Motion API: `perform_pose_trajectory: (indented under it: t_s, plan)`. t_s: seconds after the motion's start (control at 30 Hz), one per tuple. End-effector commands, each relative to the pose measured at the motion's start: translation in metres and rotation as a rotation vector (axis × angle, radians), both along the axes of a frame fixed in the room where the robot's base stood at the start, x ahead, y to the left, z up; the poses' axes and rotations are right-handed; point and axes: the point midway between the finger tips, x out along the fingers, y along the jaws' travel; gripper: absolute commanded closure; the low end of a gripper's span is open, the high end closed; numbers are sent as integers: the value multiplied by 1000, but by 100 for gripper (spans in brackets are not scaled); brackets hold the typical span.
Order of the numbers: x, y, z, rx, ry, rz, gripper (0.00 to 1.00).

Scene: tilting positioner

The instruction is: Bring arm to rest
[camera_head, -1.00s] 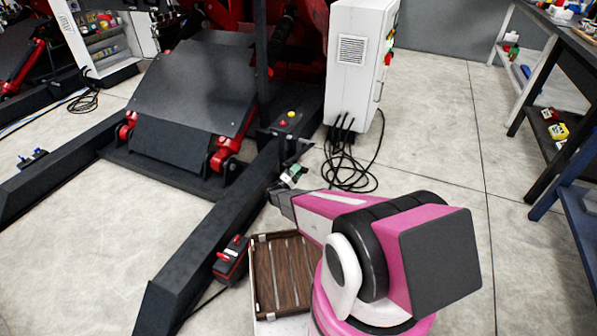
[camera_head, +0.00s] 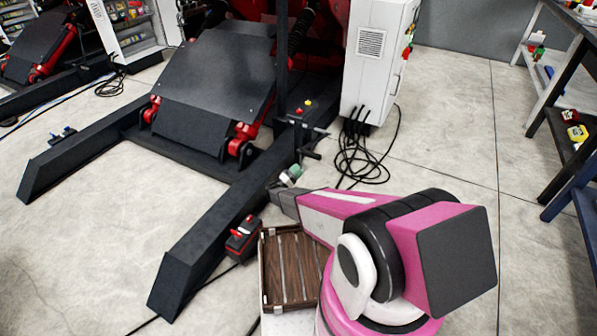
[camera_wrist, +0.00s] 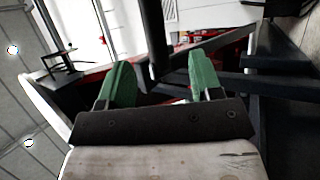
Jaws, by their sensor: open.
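My gripper shows in the wrist view (camera_wrist: 160,82) with its two green fingers apart and nothing between them. In the head view my pink and grey arm reaches out over the floor, and the gripper (camera_head: 290,176) is small at its far end, beside the black frame of the tilting positioner (camera_head: 213,75). The positioner has a dark tilted plate on red joints. I cannot tell from these views how far the gripper is from the frame.
A brown slatted wooden crate (camera_head: 276,272) lies under my arm. A red and black pedal box (camera_head: 243,239) sits beside the frame's beam (camera_head: 215,235). A white control cabinet (camera_head: 377,60) with loose black cables (camera_head: 361,160) stands behind.

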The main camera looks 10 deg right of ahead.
Motion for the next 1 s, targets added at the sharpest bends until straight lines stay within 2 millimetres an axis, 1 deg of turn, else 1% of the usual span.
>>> perform_pose_trajectory:
  t_s: [0.17, 0.27, 0.37, 0.47, 0.5, 0.57, 0.6, 0.67, 0.7, 0.83, 0.9, 0.97, 1.0]
  plan:
    - [0, 0, 0, 0, 0, 0, 41]
    - [-2, -3, 4, 7, 4, -9, 41]
    - [-9, -14, 17, 43, 26, -54, 41]
    - [-23, -36, 39, 118, 77, -136, 41]
    - [-30, -46, 50, 158, 102, -176, 41]
    - [-44, -62, 65, 229, 147, -240, 41]
    - [-53, -71, 76, 280, 178, -280, 41]
    - [-69, -85, 90, 363, 226, -337, 41]
    - [-80, -94, 100, 423, 258, -374, 41]
    - [-119, -114, 128, 634, 369, -468, 41]
    - [-140, -119, 142, 754, 424, -500, 41]
    - [-158, -122, 155, 859, 468, -519, 41]
    - [-171, -122, 162, 931, 497, -526, 41]
